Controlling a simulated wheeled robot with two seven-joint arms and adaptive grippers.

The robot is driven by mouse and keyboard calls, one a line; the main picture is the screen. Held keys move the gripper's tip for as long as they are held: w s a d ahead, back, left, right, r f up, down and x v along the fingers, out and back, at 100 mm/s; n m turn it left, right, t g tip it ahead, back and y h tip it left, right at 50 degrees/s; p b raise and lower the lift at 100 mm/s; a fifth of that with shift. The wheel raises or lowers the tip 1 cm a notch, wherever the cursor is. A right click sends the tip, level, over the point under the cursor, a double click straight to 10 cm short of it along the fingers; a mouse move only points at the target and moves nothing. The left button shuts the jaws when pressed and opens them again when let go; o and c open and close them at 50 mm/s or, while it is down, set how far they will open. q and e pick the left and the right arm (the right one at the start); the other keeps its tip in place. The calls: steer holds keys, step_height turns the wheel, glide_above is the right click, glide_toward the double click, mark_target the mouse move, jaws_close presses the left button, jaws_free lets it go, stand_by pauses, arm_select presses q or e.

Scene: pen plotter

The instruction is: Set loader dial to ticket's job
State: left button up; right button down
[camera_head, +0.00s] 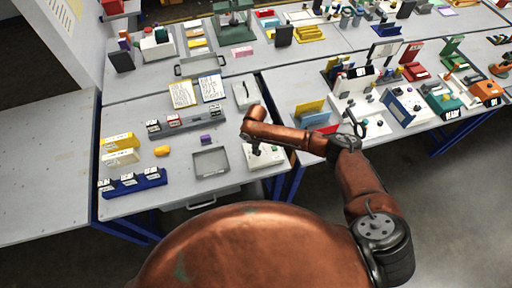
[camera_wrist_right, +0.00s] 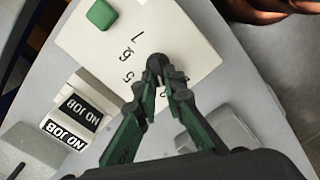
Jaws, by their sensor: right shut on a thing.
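The loader is a white box (camera_head: 270,164) at the right front of the near table. My right gripper (camera_wrist_right: 162,92) is shut on the dark dial knob (camera_wrist_right: 154,63) in the middle of the digits. The fingers hide part of the scale, and I cannot tell which digit the dial points to. In the head view my right gripper (camera_head: 254,150) is over the box. My left gripper is not in view.
Two small NO JOB signs (camera_wrist_right: 82,107) stand beside the box. An empty grey tray (camera_head: 211,163) lies left of the box. Handwritten sheets (camera_head: 181,94) lie further back, too small to read. A grey rack (camera_head: 185,124) and a blue rack (camera_head: 132,184) stand to the left.

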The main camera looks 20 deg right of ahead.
steer(key=n, duration=0.3)
steer(key=shift+s+a+n+p, duration=0.1)
steer(key=shift+s+n+p, duration=0.05)
steer(key=shift+n+p, duration=0.25)
steer(key=shift+s+n, duration=0.15)
steer(key=shift+n, duration=1.75)
steer(key=c, duration=2)
jaws_free()
step_height(320, 180, up, 12)
steer(key=shift+r, duration=0.1)
